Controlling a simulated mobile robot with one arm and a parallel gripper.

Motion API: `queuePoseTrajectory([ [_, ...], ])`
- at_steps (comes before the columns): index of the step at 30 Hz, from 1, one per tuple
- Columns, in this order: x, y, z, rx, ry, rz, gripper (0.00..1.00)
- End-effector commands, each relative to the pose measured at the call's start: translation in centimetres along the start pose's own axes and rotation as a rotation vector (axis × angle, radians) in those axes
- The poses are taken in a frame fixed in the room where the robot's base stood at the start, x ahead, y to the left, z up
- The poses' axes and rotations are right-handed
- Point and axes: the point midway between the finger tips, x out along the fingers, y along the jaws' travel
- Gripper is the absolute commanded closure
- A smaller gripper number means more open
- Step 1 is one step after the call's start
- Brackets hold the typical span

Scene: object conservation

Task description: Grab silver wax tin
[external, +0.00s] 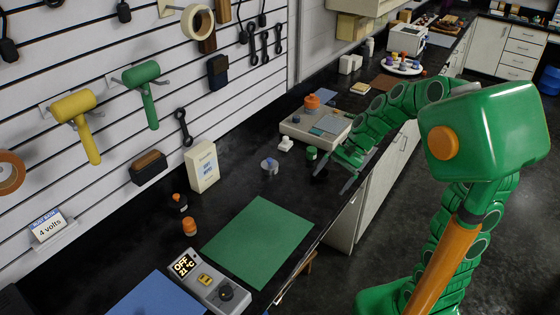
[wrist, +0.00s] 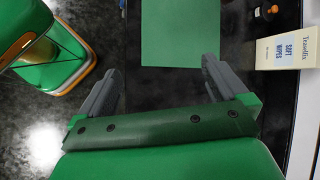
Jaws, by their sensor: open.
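A small round silver tin (external: 269,166), which looks like the wax tin, stands on the black counter in the external view, to the right of the white wipes box. It is too small there to read any label, and I cannot make it out in the wrist view. My gripper (external: 335,176) is open above the front edge of the counter, to the right of the tin and apart from it. In the wrist view my gripper (wrist: 160,75) shows two spread grey fingers with nothing between them.
A small green jar (external: 311,153) and a white piece (external: 286,144) stand near the tin. The wipes box (external: 202,166) also shows in the wrist view (wrist: 286,45). A green mat (external: 258,240), a scale-like device (external: 318,126) and a hotplate (external: 205,282) lie on the counter.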

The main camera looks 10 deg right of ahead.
Motion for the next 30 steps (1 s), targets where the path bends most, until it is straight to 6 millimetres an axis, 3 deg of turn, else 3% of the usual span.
queuePoseTrajectory([
  [9,2.1,-6.2,-5.0,0.196,-0.085,-0.15,0.0],
  [18,4.2,-10.8,-10.6,0.403,-0.159,-0.279,0.0],
  [30,7.4,-14.8,-19.8,0.706,-0.247,-0.432,0.0],
])
